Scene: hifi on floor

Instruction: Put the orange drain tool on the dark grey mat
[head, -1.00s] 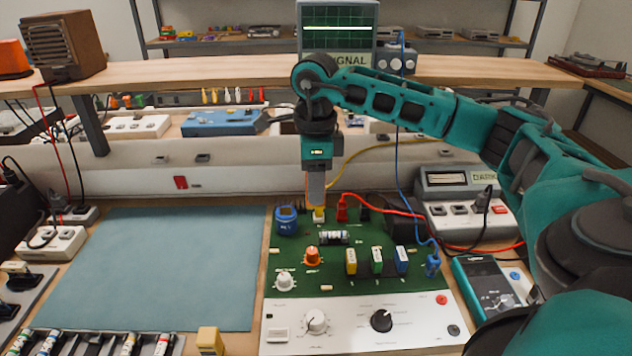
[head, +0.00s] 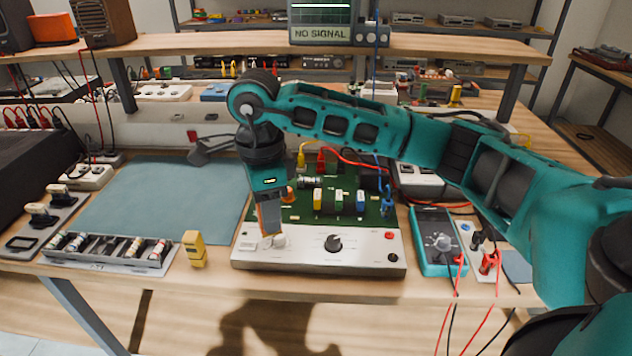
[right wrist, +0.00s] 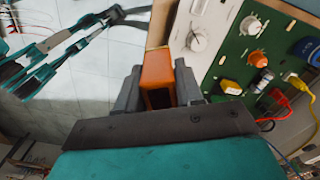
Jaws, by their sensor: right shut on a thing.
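My right gripper (head: 270,225) is shut on the orange drain tool (right wrist: 157,75), held upright above the left end of the white front panel. In the right wrist view the tool's orange block sits between the two dark fingers. In the head view only a narrow pale-orange part shows below the wrist. A small plain grey-blue mat (head: 517,266) lies on the bench at the far right, beside the multimeter; it may be the dark grey mat, but its colour is doubtful. My left gripper is not identifiable in either view.
The green circuit board (head: 345,205) with knobs and cables stands under and right of the gripper. A multimeter (head: 437,243) with red and black leads stands right of it. A large teal mat (head: 150,195) is clear at left. A yellow block (head: 194,247) stands near the front edge.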

